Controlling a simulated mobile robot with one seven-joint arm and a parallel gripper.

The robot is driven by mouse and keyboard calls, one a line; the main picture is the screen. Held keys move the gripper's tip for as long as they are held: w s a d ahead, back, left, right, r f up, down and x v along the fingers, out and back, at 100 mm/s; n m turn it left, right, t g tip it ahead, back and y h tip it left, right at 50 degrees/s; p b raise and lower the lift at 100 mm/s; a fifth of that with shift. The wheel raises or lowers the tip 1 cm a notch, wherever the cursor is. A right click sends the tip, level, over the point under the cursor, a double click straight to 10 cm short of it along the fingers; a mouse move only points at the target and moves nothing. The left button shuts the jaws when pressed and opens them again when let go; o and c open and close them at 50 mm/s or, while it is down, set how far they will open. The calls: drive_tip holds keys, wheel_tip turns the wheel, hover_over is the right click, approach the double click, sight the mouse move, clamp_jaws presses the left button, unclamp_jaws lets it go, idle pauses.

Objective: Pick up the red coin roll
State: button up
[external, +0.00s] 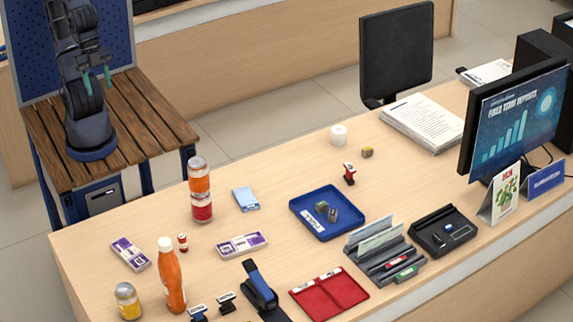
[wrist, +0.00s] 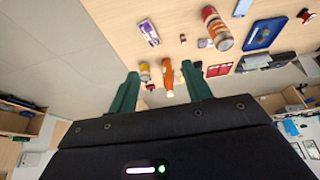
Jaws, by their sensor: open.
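A small red and white upright cylinder (external: 183,242), which looks like the red coin roll, stands on the counter left of centre, between two purple and white boxes. It seems to show as a tiny red spot in the wrist view (wrist: 183,37). My gripper (external: 97,78) is at the upper left, above the slatted wooden table and well away from the counter items. Its green fingers are spread and empty in the wrist view (wrist: 160,88).
A blue tray (external: 296,207), a red tray (external: 318,308) and a monitor (external: 515,120) are farther right.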

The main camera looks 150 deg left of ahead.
drive_tip(key=shift+w, duration=0.1)
drive_tip(key=m+g, duration=0.5)
drive_tip(key=m, duration=1.5)
hover_over(182, 236)
drive_tip(key=f, duration=3.2)
drive_tip(key=shift+d+f, duration=0.2)
drive_tip(key=shift+d, duration=0.05)
drive_tip(key=shift+w+f, duration=0.1)
drive_tip(key=shift+f, duration=0.5)
drive_tip(key=shift+a+f, duration=0.2)
drive_tip(key=shift+f, duration=5.05)
drive_tip(key=shift+c, duration=0.2)
